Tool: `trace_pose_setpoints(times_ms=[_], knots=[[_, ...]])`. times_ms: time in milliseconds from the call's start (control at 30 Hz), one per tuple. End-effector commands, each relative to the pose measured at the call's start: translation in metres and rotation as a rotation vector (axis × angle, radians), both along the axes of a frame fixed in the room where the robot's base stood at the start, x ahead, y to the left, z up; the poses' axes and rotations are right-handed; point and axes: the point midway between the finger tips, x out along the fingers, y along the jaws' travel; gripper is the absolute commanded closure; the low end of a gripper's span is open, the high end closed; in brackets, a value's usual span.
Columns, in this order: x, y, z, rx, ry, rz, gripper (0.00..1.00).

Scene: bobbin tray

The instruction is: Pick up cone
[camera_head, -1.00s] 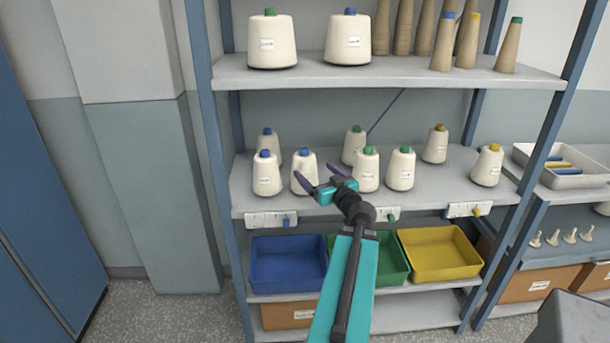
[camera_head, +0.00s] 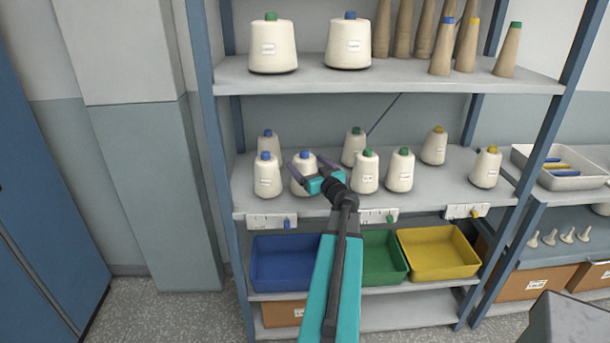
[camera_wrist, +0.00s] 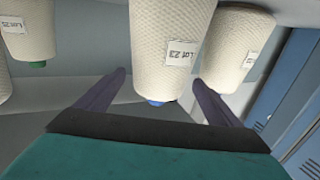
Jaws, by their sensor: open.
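A white yarn cone with a blue tip (camera_head: 304,176) stands on the middle shelf. My gripper (camera_head: 311,164) is open in front of it, its two fingers pointing toward the cone and partly covering it. In the wrist view, which shows the scene upside down, the same cone, labelled "Lot 23" (camera_wrist: 168,45), lies between the two spread fingers (camera_wrist: 160,95). Its blue tip shows near the palm. I cannot tell whether either finger touches it.
Another blue-tipped cone (camera_head: 267,176) stands close on the left, with one behind it (camera_head: 268,146). Green-tipped cones (camera_head: 365,174) stand on the right. The upper shelf (camera_head: 390,80) overhangs. Blue (camera_head: 285,262), green (camera_head: 382,258) and yellow (camera_head: 438,252) bins sit below.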

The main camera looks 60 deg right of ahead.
Motion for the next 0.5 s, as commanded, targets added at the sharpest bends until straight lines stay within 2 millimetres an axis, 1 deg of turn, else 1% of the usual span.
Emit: trace_pose_setpoints(times_ms=[33,133,500], knots=[[0.0037,-0.003,0.0009,0.0,0.0,0.0,0.13],[0.0066,-0.0044,0.0003,0.0,0.0,0.0,0.13],[0.0067,-0.0047,-0.0003,0.0,0.0,-0.001,0.13]])
